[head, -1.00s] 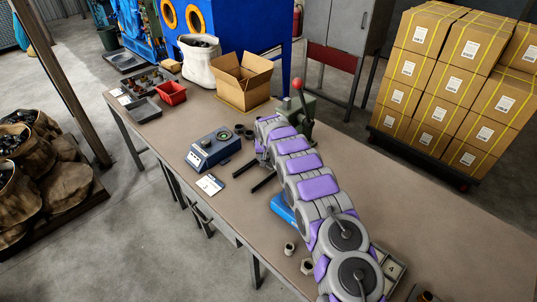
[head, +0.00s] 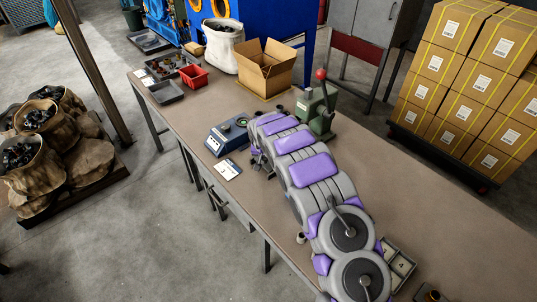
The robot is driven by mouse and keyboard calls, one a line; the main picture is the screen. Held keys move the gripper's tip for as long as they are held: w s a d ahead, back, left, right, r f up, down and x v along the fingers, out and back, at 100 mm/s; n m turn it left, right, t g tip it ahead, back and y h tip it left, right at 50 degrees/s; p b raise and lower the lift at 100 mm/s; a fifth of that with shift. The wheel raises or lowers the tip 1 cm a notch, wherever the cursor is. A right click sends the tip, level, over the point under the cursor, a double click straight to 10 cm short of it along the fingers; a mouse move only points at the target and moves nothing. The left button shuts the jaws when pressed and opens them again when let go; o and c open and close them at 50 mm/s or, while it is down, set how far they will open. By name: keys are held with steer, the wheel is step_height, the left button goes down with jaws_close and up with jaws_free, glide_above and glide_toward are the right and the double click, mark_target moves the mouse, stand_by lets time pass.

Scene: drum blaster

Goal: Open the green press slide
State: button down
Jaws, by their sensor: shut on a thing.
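The green press (head: 322,112) stands on the table, with a lever topped by a red knob (head: 321,74). My grey and purple arm crosses in front of it and hides its lower left part. I cannot make out its slide. My gripper (head: 258,163) is at the far end of the arm, left of the press and beside the blue device. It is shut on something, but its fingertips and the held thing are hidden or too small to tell.
The blue device (head: 226,138) and a white card (head: 229,170) lie left of my gripper on the table (head: 190,130). An open cardboard box (head: 266,72), a white sack (head: 223,50) and a red bin (head: 193,76) stand behind. Stacked cartons (head: 470,80) are at the right.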

steer(key=c, duration=0.8)
jaws_free()
steer(key=p+v, duration=0.3)
steer(key=v, duration=1.4)
steer(key=shift+w+r+p, duration=0.1)
steer(key=shift+r+p, duration=0.1)
steer(key=shift+p, duration=0.1)
